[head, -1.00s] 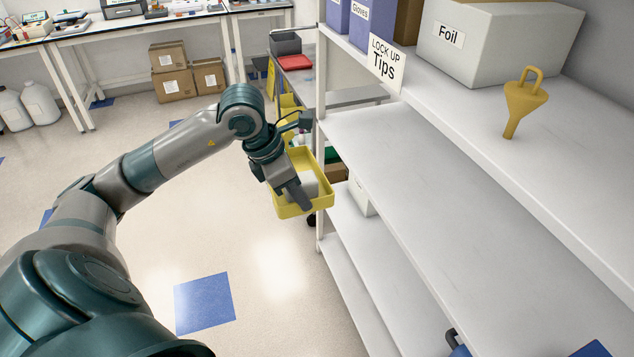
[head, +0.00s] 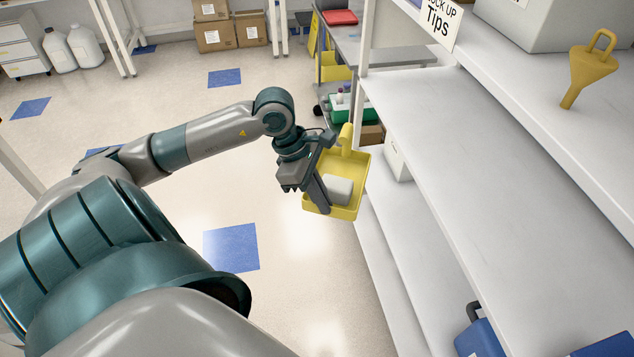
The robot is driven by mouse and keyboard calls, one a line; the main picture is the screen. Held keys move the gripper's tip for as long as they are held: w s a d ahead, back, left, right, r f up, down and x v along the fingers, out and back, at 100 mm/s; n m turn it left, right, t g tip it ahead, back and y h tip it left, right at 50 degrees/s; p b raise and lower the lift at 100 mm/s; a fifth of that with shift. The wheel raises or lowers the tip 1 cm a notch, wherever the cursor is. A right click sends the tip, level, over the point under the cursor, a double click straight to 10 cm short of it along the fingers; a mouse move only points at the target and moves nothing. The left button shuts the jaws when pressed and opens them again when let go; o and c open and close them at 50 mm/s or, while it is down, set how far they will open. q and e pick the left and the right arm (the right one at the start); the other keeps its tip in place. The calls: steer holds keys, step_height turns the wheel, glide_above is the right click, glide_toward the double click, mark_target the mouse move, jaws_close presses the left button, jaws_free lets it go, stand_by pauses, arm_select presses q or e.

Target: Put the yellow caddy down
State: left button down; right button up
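The yellow caddy (head: 351,203) is a shallow open tray with a raised yellow handle part, held in the air to the left of the white shelving unit. A white block-like item (head: 338,190) lies inside it. My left gripper (head: 322,195) is at the caddy's left side, with a dark finger reaching down to it. The fingers look closed on the caddy's handle or wall, but the exact contact is partly hidden by the gripper body. My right gripper is not in view.
The shelving unit has a wide empty middle shelf (head: 480,170). Behind the caddy is a cart with a green bin (head: 350,108). Open floor lies left.

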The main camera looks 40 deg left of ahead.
arm_select(q)
steer(key=d+f+m+g+y+b, duration=0.2)
steer(key=d+f+m, duration=0.4)
steer(key=m, duration=0.5)
steer(key=s+d+f+m+g+y+b, duration=0.1)
steer(key=d+f+m+g, duration=0.3)
steer(key=d+m, duration=0.5)
steer(key=f+m+y+b, duration=0.1)
steer(key=f+m, duration=0.1)
steer(key=m, duration=0.1)
steer(key=shift+s+m+g+b, duration=0.15)
steer(key=shift+m+g+b, duration=0.15)
steer(key=shift+b, duration=0.05)
steer(key=shift+a, duration=0.15)
